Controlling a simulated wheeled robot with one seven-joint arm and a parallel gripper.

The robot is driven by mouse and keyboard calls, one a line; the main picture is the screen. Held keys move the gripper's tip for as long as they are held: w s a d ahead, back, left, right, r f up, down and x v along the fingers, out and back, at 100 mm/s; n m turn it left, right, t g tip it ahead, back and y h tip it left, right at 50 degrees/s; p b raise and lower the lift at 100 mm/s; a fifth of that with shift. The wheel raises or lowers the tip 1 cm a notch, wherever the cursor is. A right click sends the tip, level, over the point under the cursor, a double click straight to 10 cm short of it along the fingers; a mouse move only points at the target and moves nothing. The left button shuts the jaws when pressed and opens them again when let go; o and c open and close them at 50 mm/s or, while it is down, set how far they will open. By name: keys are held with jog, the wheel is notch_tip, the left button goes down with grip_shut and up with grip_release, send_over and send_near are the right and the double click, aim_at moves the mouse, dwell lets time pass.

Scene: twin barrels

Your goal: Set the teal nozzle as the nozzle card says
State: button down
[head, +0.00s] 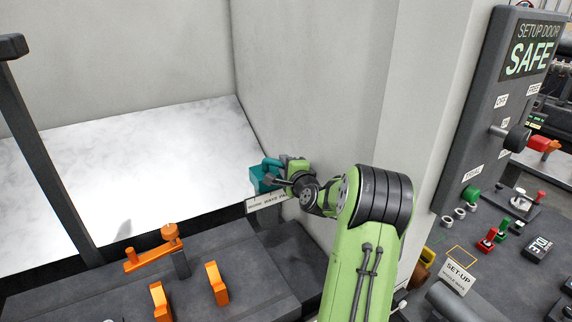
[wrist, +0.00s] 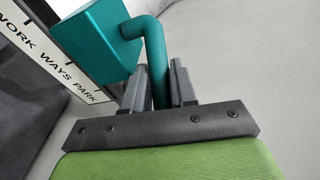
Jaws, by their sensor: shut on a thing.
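The teal nozzle (head: 261,181) is a teal block with a bent round pipe, beside the grey wall in the head view. In the wrist view its block (wrist: 95,45) is at the upper left, and its pipe bends down between my jaws. My gripper (wrist: 158,88) is shut on the pipe, one finger on each side. In the head view my gripper (head: 283,180) is partly hidden by my green arm. A white strip reading "WORK WAYS PARK" (wrist: 50,45) with tick marks lies beside the block. I cannot make out which card is the nozzle card.
Orange clamps (head: 217,284) and an orange handle (head: 169,233) stand on the dark machine bed at lower left. A grey wall (head: 305,90) rises close behind the nozzle. A "SETUP DOOR SAFE" panel (head: 495,110) and a "SET-UP" card (head: 458,278) are at right.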

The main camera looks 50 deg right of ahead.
jog(key=shift+a+r+m+g+h+p, duration=0.1)
jog(key=shift+a+m+g+h+p, duration=0.6)
jog(key=shift+h, duration=0.3)
jog(key=a+m+g+h+b, duration=0.1)
jog(key=m+b, duration=0.1)
jog(key=b, duration=0.2)
jog(key=a+m+g+h+b, duration=0.1)
jog(key=m+g+h+b, duration=0.1)
jog(key=b, duration=0.2)
jog(key=a+m+g+h+b, duration=0.1)
jog(key=g+h+b, duration=0.1)
jog(key=b, duration=0.2)
jog(key=shift+f+m, duration=0.2)
jog(key=shift+m, duration=0.2)
jog(key=shift+r+g+b, duration=0.1)
jog(key=shift+g+b, duration=0.25)
jog(key=shift+g, duration=0.05)
jog(key=c, duration=1.3)
grip_release()
